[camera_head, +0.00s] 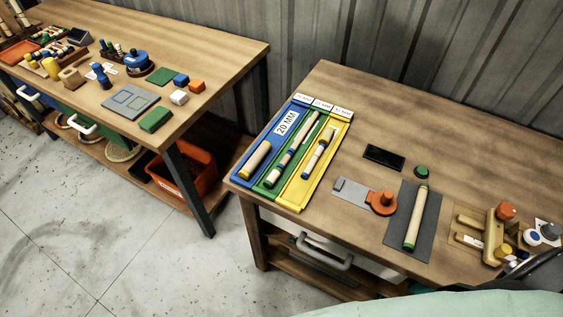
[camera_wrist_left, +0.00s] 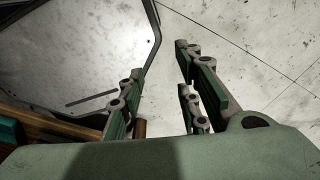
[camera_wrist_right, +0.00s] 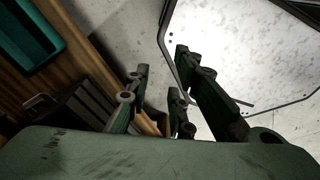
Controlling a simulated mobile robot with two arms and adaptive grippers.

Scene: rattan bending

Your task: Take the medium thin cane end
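A three-lane tray (camera_head: 296,207) in blue, green and yellow lies on the right bench. A short, thick light cane piece (camera_head: 256,160) is in the blue lane. A longer cane (camera_head: 291,150) with green bands is in the green lane. A cane piece (camera_head: 317,158) with dark blue bands is in the yellow lane. Another light cane (camera_head: 416,218) with green ends lies on a dark grey mat (camera_head: 398,232). I cannot tell which is the medium thin cane end. My left gripper (camera_wrist_left: 157,65) and right gripper (camera_wrist_right: 161,62) are open and empty, away from the canes, outside the head view.
An orange-knobbed fixture (camera_head: 382,202), a black tray (camera_head: 384,157) and a wooden clamp (camera_head: 483,238) share the right bench. The left bench (camera_head: 215,60) holds blocks and tools. A drawer handle (camera_head: 324,252) sticks out in front. Bare floor lies between the benches.

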